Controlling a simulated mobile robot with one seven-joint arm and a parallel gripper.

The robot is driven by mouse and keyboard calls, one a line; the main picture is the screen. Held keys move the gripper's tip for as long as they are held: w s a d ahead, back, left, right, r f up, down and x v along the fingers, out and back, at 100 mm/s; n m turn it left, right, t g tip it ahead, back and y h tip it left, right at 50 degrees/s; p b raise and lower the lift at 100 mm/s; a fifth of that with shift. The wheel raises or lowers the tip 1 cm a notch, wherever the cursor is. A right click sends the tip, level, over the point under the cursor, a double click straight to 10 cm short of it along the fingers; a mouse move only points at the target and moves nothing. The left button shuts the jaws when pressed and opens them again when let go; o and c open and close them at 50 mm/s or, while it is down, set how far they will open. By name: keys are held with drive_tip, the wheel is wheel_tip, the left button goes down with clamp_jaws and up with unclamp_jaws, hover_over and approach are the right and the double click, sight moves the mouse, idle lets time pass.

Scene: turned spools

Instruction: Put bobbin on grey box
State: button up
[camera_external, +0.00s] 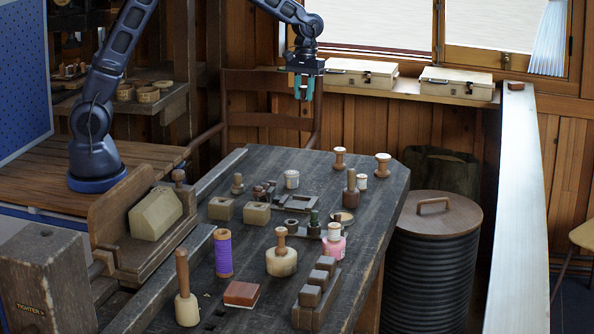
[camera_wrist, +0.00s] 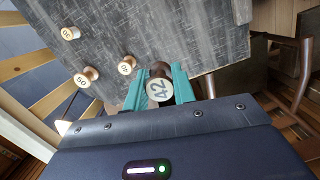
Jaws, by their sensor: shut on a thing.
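My gripper (camera_external: 304,88) is raised in the air beyond the far edge of the table. In the wrist view its two teal fingers (camera_wrist: 159,88) are shut on a dark brown bobbin with a pale round end (camera_wrist: 160,90) marked A2. The held bobbin is mostly hidden by the fingers in the external view.
The dark table (camera_external: 290,164) holds several spools, among them a purple one (camera_external: 223,255), and a dark block rack (camera_external: 316,296). Pale wooden cases (camera_external: 457,83) sit on the window ledge. A ribbed dark bin (camera_external: 430,265) stands right of the table.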

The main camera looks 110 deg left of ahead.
wheel_tip(320, 180, up, 4)
hover_over(291, 173)
drive_tip(key=f, duration=2)
drive_tip(key=shift+a+f, duration=0.1)
drive_tip(key=shift+a, duration=0.15)
drive_tip(key=shift+f, duration=0.15)
drive_tip(key=o, duration=0.9)
drive_tip(key=shift+o, duration=0.2)
